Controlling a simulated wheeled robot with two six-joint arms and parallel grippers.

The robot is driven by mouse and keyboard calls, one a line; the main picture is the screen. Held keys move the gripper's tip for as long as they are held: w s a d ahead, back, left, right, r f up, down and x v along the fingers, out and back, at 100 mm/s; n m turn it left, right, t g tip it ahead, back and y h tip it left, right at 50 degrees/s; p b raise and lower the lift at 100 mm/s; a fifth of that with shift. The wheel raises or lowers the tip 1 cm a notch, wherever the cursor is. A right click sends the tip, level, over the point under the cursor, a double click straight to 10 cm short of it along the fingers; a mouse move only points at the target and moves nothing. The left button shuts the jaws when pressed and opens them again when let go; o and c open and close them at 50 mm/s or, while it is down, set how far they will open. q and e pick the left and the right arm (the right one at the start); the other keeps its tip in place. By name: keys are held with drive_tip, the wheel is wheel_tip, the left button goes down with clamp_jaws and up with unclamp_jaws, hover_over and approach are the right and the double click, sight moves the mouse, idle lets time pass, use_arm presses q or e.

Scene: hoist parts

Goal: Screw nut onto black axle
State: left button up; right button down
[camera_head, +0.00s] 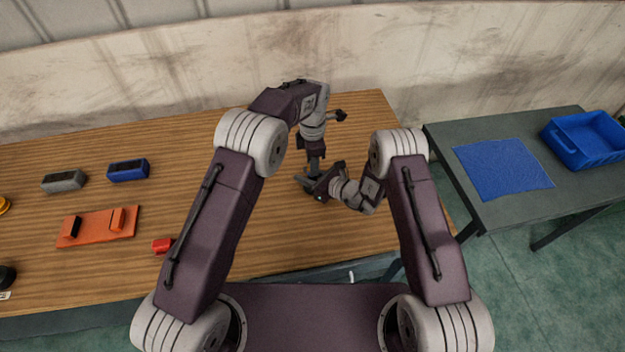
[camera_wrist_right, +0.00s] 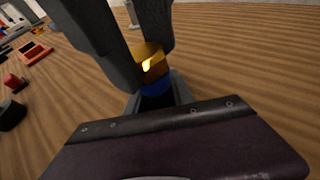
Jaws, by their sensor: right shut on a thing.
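In the right wrist view, a shiny gold nut (camera_wrist_right: 149,62) sits between the dark fingers of my left gripper (camera_wrist_right: 142,55), which reach down from the top and close on it. Directly below the nut is a blue band (camera_wrist_right: 156,87), then a dark piece, the black axle (camera_wrist_right: 155,102), between the fingers of my right gripper (camera_wrist_right: 158,100). Much of the axle is hidden by the fingers. In the head view, my left gripper (camera_head: 314,164) points down and meets my right gripper (camera_head: 313,187) above the wooden table. The held parts are too small to make out there.
On the wooden table (camera_head: 60,280) at left are a grey block (camera_head: 63,181), a blue block (camera_head: 128,170), an orange plate with blocks (camera_head: 95,228) and a red piece (camera_head: 162,245). At right, a dark table holds a blue mat (camera_head: 502,164) and a blue bin (camera_head: 585,155).

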use_arm(q)
clamp_jaws()
drive_tip(key=m, duration=0.9)
drive_tip(key=shift+m, duration=0.4)
drive_tip(key=m, duration=1.2)
drive_tip(key=shift+m, duration=0.4)
drive_tip(key=m, duration=0.6)
drive_tip(key=shift+m, duration=0.4)
drive_tip(key=m, duration=0.9)
drive_tip(key=shift+m, duration=0.3)
drive_tip(key=m, duration=0.4)
drive_tip(key=shift+m, duration=0.4)
drive_tip(key=o, duration=1)
unclamp_jaws()
drive_tip(key=shift+c, duration=0.2)
drive_tip(key=shift+r, duration=2.2)
